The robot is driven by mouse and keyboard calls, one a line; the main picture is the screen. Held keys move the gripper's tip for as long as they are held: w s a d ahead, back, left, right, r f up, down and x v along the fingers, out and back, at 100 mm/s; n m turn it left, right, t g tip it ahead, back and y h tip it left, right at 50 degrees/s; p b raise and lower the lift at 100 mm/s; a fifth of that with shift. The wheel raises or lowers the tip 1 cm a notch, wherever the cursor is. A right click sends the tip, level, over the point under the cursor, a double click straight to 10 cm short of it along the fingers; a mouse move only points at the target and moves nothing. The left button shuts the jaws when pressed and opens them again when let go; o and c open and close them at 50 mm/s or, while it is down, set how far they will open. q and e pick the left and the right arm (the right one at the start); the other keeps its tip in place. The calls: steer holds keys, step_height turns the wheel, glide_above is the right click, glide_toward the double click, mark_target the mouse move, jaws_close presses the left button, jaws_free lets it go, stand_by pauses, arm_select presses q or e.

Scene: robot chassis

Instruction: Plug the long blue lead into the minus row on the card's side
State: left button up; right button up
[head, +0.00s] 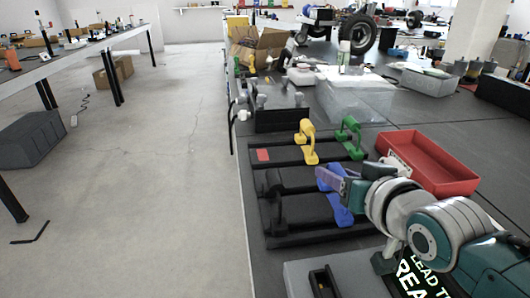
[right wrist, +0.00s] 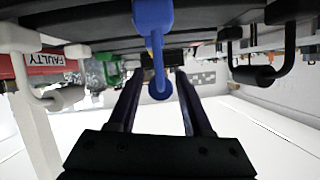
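The blue lead (head: 341,212) stands in a black rack (head: 290,240) on the bench; its upper part is partly hidden by my right gripper. My right gripper (head: 328,178) reaches in from the right at the blue lead. In the right wrist view its two dark fingers (right wrist: 160,103) are apart, with the blue lead (right wrist: 154,30) hanging between them and no clear contact. A dark card (head: 425,272) with white letters, partly reading "LEAD T" and "REA", lies at the lower right, partly behind my arm. I cannot make out a minus row. My left gripper is not in view.
Yellow (head: 308,142), green (head: 350,138) and black (head: 277,215) leads stand in the rack around the blue one. A red tray (head: 440,175) lies right of the rack. A grey block with a black slot (head: 323,282) is at the front.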

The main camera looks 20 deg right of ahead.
jaws_close()
stand_by(0.5)
